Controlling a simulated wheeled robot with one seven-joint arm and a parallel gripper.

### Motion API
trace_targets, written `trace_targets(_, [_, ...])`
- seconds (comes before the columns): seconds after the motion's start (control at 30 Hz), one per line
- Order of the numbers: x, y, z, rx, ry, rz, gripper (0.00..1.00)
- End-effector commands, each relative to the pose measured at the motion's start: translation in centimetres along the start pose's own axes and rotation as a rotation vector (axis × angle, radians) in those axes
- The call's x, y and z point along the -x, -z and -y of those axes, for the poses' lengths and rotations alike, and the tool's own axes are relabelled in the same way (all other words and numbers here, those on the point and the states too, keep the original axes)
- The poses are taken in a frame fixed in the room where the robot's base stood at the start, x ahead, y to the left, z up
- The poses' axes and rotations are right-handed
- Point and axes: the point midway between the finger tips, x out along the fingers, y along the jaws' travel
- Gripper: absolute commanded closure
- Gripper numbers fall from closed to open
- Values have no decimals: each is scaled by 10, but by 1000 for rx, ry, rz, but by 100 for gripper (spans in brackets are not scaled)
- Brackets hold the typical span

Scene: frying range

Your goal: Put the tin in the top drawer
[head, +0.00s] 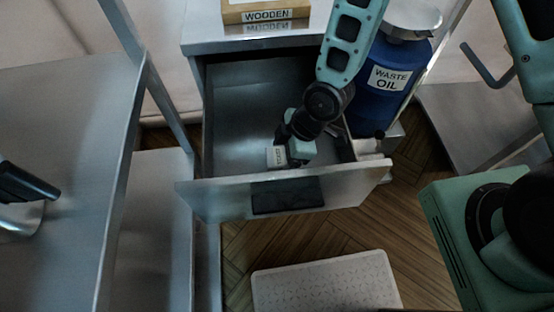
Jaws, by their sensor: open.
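The top drawer (225,125) is pulled open below the steel counter, its inside grey and mostly bare. A small pale block with a printed label, which looks like the tin (276,157), is inside the drawer's outline, close behind the front panel. My gripper (291,160) is open, reaching down into the drawer from above, right beside the tin. The fingertips are small and partly hidden, so I cannot tell whether they touch it or whether the tin rests on the drawer floor. The drawer's dark handle (287,195) is on the front panel.
A wooden box labelled "WOODEN" (265,12) stands on the counter (205,35). A blue "WASTE OIL" drum (393,82) is right of the drawer. A steel table (75,150) with a black-handled utensil (25,183) is at left. A pale mat (325,283) lies on the wooden floor.

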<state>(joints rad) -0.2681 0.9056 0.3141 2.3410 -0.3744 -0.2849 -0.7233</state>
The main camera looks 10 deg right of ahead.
Motion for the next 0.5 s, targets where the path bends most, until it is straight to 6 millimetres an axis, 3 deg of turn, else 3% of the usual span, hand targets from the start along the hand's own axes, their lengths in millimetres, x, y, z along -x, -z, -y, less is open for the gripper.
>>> trace_targets(0.2, [48, 0, -1, -2, -5, -1, 24])
trace_targets(0.5, [79, 0, 0, -6, -3, 7, 24])
